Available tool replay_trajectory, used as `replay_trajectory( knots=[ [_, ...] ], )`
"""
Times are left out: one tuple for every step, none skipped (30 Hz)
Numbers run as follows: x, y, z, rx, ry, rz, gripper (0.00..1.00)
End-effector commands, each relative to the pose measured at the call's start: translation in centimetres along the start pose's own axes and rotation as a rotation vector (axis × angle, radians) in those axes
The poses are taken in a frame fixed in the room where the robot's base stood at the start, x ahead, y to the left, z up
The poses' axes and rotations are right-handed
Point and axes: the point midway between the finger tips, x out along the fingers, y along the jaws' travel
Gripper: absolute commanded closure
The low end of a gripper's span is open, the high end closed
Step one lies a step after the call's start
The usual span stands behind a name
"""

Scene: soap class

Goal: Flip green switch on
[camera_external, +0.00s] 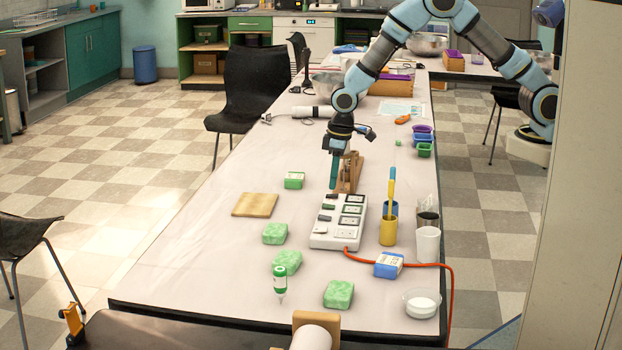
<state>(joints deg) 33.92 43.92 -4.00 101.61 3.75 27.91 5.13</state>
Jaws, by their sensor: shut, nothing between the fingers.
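A white power strip (338,236) lies on the table, with a row of outlets on its right side and small switches along its left side. A dark, greenish switch (328,207) shows near the strip's far left end. The switches are too small to tell clearly by colour or by which way they are tipped. My gripper (333,186) points straight down with its teal fingers together and holds nothing. Its tips appear just above or behind the strip's far end, and I cannot tell whether they touch it.
A wooden block (350,172) stands behind my gripper. A yellow cup (388,230) and a white cup (428,244) stand right of the strip. An orange cord (420,265) runs from its near end. Green soaps (275,234) lie left and in front.

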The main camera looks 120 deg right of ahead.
Motion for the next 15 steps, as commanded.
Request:
replay_trajectory(
  knots=[
    [-0.8, -0.1, -0.1, 0.0, 0.008, -0.001, 1.0],
    [-1.4, -0.1, -0.1, 0.0, 0.008, -0.001, 1.0],
    [-2.2, -0.1, -0.1, 0.0, 0.009, -0.001, 1.0],
    [-2.9, 0.0, -0.1, 0.0, 0.007, -0.001, 1.0],
    [-3.5, 0.0, -0.1, 0.0, 0.009, -0.001, 1.0],
    [-4.3, 0.0, -0.1, 0.001, 0.007, -0.001, 1.0],
    [-4.9, 0.0, -0.1, 0.001, 0.008, -0.001, 1.0],
    [-5.4, 0.0, -0.1, 0.001, 0.007, -0.001, 1.0],
    [-6.2, 0.0, -0.1, 0.001, 0.008, -0.001, 1.0],
    [-6.6, 0.0, 0.0, 0.001, 0.006, -0.001, 1.0],
    [-7.0, 0.0, 0.0, 0.001, 0.006, -0.001, 1.0],
    [-7.5, 0.0, -0.1, 0.001, 0.006, -0.001, 1.0],
    [-7.9, 0.0, 0.0, 0.001, 0.005, -0.001, 1.0],
    [-8.1, 0.0, 0.0, 0.001, 0.004, -0.001, 1.0],
    [-8.4, 0.0, 0.0, 0.001, 0.004, -0.001, 1.0]
  ],
)
